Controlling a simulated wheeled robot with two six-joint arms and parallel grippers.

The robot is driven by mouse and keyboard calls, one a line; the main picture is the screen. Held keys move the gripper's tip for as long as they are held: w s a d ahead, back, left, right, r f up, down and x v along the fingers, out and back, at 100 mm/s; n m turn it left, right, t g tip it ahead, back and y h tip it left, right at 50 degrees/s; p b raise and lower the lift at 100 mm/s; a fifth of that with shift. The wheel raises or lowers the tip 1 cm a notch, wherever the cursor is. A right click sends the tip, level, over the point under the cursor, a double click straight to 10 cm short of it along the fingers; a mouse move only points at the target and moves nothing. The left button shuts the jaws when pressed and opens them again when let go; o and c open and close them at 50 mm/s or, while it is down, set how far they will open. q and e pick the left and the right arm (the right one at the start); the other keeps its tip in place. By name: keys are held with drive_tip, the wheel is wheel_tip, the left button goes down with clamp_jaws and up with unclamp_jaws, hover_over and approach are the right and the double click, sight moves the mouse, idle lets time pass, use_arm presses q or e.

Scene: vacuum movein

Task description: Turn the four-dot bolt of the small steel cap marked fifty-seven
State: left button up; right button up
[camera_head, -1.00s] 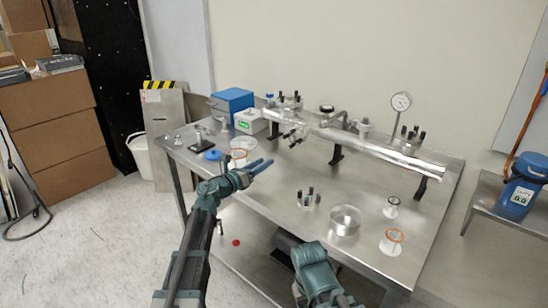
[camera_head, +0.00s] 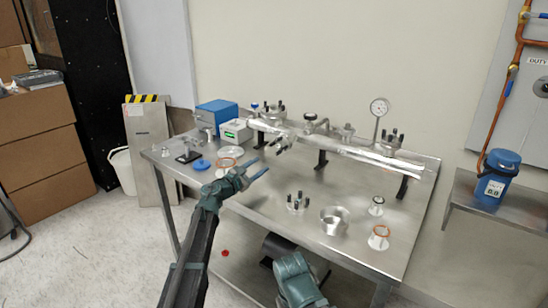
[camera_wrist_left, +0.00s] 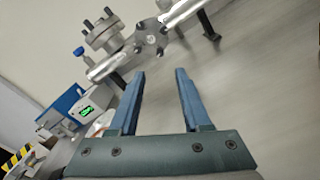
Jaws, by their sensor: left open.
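A small steel cap (camera_head: 283,142) with bolts sticking out sits on the front of the steel pipe assembly. In the left wrist view the cap (camera_wrist_left: 150,39) shows several bolts spread around its rim, beyond my fingers. Its number and the bolts' dots are too small to read. My left gripper (camera_head: 262,167) is open and empty, in front of and a little below the cap in the head view. Its two blue fingers (camera_wrist_left: 160,75) reach toward the cap and do not touch it. My right arm shows at the bottom of the head view; its gripper is out of the picture.
The steel pipe (camera_head: 350,155) runs along the back of the steel table (camera_head: 265,208). A bolted piece (camera_head: 297,202), a steel cup (camera_head: 334,220) and small flanges stand on the right part. A blue box (camera_head: 216,112) and a green-display unit (camera_head: 236,131) stand at the back left.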

sight(276, 154)
use_arm(q)
drive_tip(key=x, duration=0.9)
drive_tip(key=shift+w+d, duration=0.2)
drive_tip(key=shift+w, duration=0.1)
clamp_jaws()
